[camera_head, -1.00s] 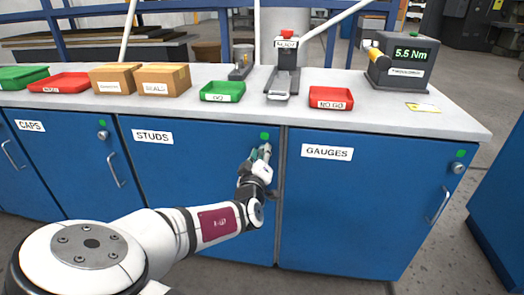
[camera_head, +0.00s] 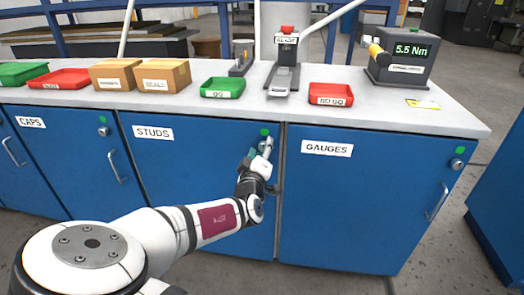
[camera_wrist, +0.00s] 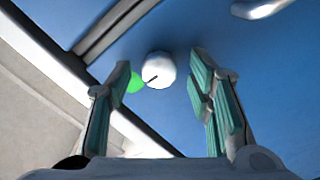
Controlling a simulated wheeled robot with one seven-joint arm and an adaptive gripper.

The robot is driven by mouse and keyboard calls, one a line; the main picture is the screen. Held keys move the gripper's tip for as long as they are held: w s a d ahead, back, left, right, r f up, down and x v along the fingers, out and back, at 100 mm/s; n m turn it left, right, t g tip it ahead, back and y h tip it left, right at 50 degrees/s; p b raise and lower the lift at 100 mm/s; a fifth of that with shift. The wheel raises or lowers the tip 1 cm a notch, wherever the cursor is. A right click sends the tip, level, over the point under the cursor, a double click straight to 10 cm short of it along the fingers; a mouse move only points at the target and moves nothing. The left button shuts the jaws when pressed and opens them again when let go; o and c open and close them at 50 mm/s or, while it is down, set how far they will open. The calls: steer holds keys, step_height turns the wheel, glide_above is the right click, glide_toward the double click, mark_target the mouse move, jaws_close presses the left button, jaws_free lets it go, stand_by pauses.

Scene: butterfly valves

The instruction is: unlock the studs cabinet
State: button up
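The blue cabinet door labelled STUDS (camera_head: 200,180) is shut, under the left-middle of the bench. Its round lock (camera_wrist: 158,70) shows in the wrist view as a whitish knob with a dark slot. A green marker (camera_wrist: 134,84) sits beside it; the marker also shows green in the head view (camera_head: 265,132). My gripper (camera_wrist: 160,92) is open, with one teal-padded finger on each side of the view and the lock between and beyond them. I see nothing held. In the head view my gripper (camera_head: 262,150) is in front of the lock and hides it.
The GAUGES door (camera_head: 350,210) is shut to the right, with its own lock (camera_head: 456,164). The CAPS door (camera_head: 50,165) is at the left. The bench top (camera_head: 230,110) overhangs the doors and carries trays, cartons and a torque tester (camera_head: 403,60).

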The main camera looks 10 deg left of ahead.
steer(key=s, duration=0.7)
steer(key=shift+s, duration=0.25)
steer(key=shift+a, duration=0.1)
